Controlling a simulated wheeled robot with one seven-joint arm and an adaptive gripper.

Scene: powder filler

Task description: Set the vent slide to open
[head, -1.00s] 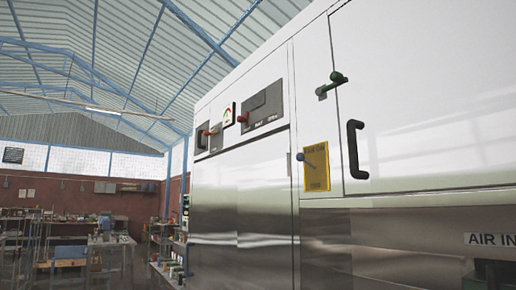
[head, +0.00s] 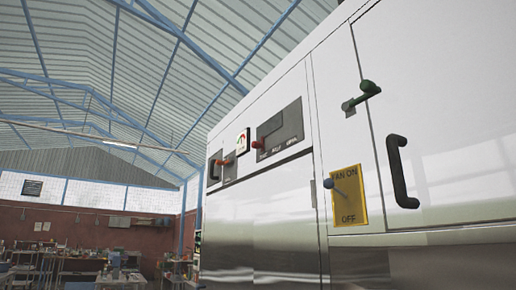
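No part is clearly labelled as the vent slide. A dark grey panel (head: 279,131) on the upper part of the white and steel machine has a small red-orange knob (head: 257,144) at its lower left and a row of words along its lower edge, too small to read surely. My gripper is not in view.
Cluttered workbenches (head: 75,265) stand far left.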

